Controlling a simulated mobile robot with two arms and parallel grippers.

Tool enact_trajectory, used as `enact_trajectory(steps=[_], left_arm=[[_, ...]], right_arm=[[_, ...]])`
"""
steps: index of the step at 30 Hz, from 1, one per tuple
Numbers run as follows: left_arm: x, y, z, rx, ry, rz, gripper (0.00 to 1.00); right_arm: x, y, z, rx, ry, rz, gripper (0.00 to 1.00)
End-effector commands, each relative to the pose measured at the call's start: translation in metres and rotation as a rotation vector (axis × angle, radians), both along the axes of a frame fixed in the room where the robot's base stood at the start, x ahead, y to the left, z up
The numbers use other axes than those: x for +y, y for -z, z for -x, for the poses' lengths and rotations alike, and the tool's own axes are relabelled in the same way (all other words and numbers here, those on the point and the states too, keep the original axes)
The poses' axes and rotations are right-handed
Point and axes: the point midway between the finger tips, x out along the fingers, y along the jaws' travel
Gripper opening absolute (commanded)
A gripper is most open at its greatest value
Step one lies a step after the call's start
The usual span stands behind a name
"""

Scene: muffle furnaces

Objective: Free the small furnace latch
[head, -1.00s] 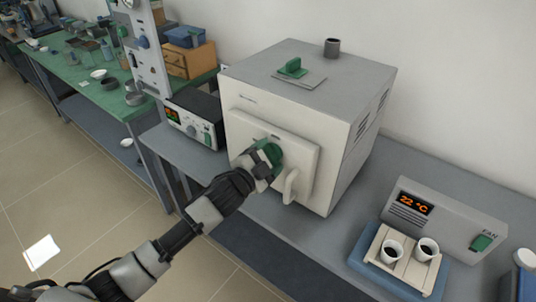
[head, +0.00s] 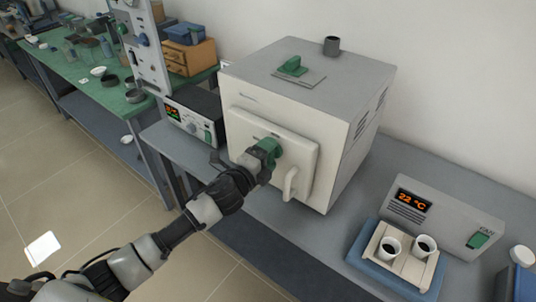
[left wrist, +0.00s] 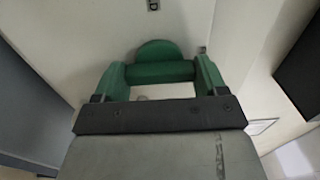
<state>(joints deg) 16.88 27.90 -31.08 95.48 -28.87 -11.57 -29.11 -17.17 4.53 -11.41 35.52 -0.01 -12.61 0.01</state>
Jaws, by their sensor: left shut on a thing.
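The small furnace (head: 240,147) is a white-grey box on the bench, and its front door (head: 302,150) looks closed against it. A green latch knob (head: 271,146) sits on the door's upper part. My left gripper (head: 263,156) is shut on the knob and hides part of it. In the left wrist view the green latch knob (left wrist: 160,71) shows as a bar with a rounded disc behind it, and my left gripper (left wrist: 162,75) has one finger at each end of the bar. My right gripper is not in view.
A pale door handle (head: 290,185) stands out just right of my gripper. A controller (head: 193,122) stands left. A fan unit (head: 447,215) and a blue tray (head: 368,272) with two cups stand right.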

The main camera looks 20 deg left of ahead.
Motion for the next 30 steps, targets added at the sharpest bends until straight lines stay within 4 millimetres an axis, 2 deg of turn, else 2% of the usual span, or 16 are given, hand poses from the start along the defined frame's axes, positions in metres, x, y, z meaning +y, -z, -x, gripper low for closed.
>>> enact_trajectory(steps=[15, 16, 20, 21, 30], left_arm=[[-0.0003, 0.0009, 0.0003, -0.006, 0.001, -0.020, 0.49], [-0.0003, 0.0009, 0.0003, -0.006, 0.001, -0.020, 0.75], [-0.0002, 0.0008, 0.0003, -0.006, 0.001, -0.019, 0.95], [-0.0002, 0.0007, 0.0003, -0.006, 0.001, -0.018, 0.98], [0.0012, 0.0011, 0.0027, -0.005, 0.000, -0.017, 0.98]], right_arm=[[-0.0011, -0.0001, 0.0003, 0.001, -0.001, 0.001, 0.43], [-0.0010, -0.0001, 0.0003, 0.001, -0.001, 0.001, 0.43], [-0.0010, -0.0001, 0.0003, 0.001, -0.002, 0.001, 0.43], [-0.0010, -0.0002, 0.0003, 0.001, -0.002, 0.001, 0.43], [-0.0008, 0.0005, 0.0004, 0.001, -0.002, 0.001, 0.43]])
